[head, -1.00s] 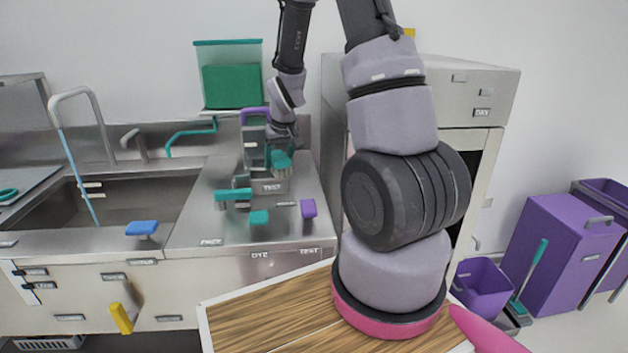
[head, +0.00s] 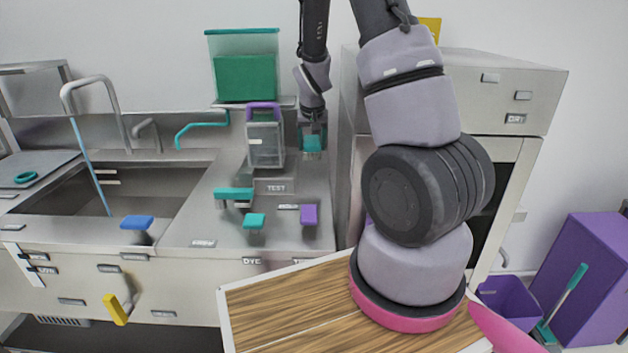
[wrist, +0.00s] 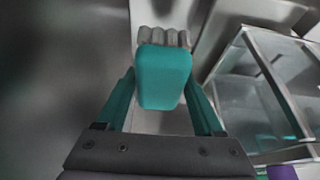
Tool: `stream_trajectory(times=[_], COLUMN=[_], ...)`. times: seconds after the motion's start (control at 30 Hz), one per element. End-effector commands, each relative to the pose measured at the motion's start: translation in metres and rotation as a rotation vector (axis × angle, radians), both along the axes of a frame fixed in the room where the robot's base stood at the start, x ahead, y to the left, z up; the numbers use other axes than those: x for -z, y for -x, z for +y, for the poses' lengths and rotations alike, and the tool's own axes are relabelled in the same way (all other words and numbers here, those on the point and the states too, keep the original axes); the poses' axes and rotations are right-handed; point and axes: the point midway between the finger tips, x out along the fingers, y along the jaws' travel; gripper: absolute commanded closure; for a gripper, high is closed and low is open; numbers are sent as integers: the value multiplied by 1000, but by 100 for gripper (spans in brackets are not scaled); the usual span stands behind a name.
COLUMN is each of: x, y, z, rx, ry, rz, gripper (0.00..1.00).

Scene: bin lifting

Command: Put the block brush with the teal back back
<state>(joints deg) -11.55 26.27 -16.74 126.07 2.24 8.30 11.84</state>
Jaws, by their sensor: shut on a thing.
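My gripper (head: 312,128) is shut on the block brush with the teal back (head: 312,144), raised above the steel counter, to the right of a clear bin with a purple handle (head: 264,140). In the wrist view the teal back (wrist: 165,72) lies between my two teal fingers, with grey, ribbed bristles showing at its far end. Other similar pieces stand on the counter: a long teal one (head: 234,193), a small teal one (head: 254,220), a purple one (head: 309,214) and a blue one (head: 137,222) by the sink.
A "TEST" label (head: 276,187) sits on the counter below the clear bin. A green-filled container (head: 245,75) stands on a shelf behind. A steel cabinet (head: 480,85) rises to the right. A wooden board (head: 290,305) is in front. The sink (head: 110,185) is left.

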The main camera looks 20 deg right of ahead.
Motion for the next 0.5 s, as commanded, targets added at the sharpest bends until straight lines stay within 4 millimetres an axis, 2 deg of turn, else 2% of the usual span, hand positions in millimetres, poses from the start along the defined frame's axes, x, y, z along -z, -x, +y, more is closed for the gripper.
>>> stream_trajectory(times=[0.1,0.3,0.5], x=[15,49,69], y=[-1,-1,-1], z=[-7,-7,-7], rx=[43,44,43], ry=[4,2,2], rz=[1,1,1], gripper=[100,100,100])
